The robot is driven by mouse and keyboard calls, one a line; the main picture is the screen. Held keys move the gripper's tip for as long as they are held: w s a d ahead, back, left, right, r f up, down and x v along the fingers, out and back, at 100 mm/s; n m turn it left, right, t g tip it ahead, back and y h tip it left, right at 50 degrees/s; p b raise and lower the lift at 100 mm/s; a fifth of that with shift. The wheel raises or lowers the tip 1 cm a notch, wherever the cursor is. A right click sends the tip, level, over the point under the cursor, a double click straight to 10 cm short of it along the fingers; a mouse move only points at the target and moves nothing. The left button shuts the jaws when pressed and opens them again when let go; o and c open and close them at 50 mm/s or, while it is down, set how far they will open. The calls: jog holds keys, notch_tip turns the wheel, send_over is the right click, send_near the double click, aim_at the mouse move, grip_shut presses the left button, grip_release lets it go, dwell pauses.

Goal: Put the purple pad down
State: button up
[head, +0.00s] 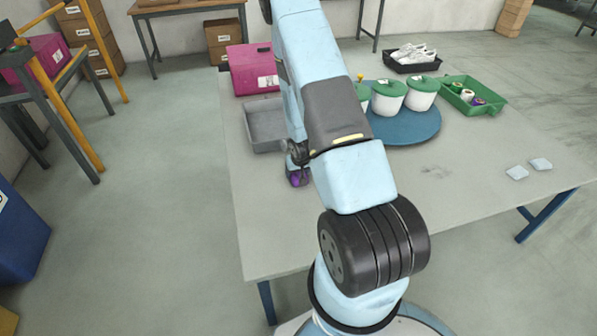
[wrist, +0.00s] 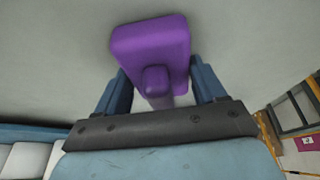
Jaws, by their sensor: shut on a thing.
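The purple pad (wrist: 151,48) is a thick block with a stubby grip on its back, and it fills the upper middle of the wrist view. My gripper (wrist: 158,90) has one blue finger on each side of the pad's grip and is shut on it. In the head view a small purple part of the pad (head: 297,179) shows below my wrist, over the left part of the grey table (head: 350,222). My arm hides most of the gripper there. I cannot tell whether the pad touches the table.
A grey tray (head: 262,144) lies just behind the pad. A magenta box (head: 251,80) stands at the back left. White pots with green lids (head: 424,84) stand on a blue round board (head: 412,130). A green tray (head: 486,105) holds spools. Two white pads (head: 516,172) lie at right. The front table is clear.

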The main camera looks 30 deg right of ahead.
jog(key=shift+f, duration=0.1)
jog(key=o, duration=0.9)
jog(key=shift+s, duration=0.1)
jog(key=shift+o, duration=0.5)
jog(key=shift+d, duration=0.1)
jog(key=shift+s+d, duration=0.1)
